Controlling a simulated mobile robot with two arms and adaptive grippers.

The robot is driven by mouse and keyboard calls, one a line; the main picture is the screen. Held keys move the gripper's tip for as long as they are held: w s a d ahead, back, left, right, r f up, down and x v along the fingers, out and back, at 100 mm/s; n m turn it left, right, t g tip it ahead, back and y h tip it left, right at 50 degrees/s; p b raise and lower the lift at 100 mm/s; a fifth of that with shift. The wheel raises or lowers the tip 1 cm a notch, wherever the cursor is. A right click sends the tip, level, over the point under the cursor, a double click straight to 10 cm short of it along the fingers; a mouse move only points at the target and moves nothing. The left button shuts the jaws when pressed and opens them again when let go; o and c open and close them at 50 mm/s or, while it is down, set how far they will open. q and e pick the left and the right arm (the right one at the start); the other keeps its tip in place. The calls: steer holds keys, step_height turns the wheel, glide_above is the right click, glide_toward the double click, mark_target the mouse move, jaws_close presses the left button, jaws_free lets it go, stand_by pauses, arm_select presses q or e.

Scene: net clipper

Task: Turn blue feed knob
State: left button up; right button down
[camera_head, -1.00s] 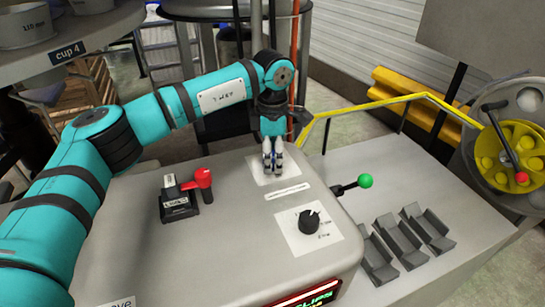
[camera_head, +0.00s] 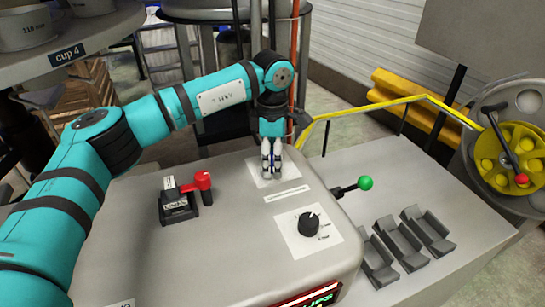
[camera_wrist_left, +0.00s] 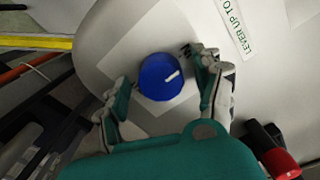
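The blue feed knob (camera_wrist_left: 158,80) shows in the left wrist view as a round blue cap with a short white mark, on a pale plate on the machine top. My left gripper (camera_wrist_left: 163,70) has one finger on each side of the knob, with visible gaps, so it looks open around it. In the head view the left gripper (camera_head: 271,172) points down at the white plate (camera_head: 288,179) at the back of the grey housing. The fingers hide most of the knob there. My right gripper is not in view.
A red-handled lever (camera_head: 203,181) stands left of the gripper. A black dial (camera_head: 309,223) sits nearer on the housing. A green-ball lever (camera_head: 365,183) sticks out at right, near grey trays (camera_head: 428,230). A yellow rail (camera_head: 385,104) runs behind.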

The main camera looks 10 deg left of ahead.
mark_target(272, 157)
arm_select(q)
step_height(272, 157, up, 12)
stand_by(0.6)
steer(key=shift+r, duration=0.1)
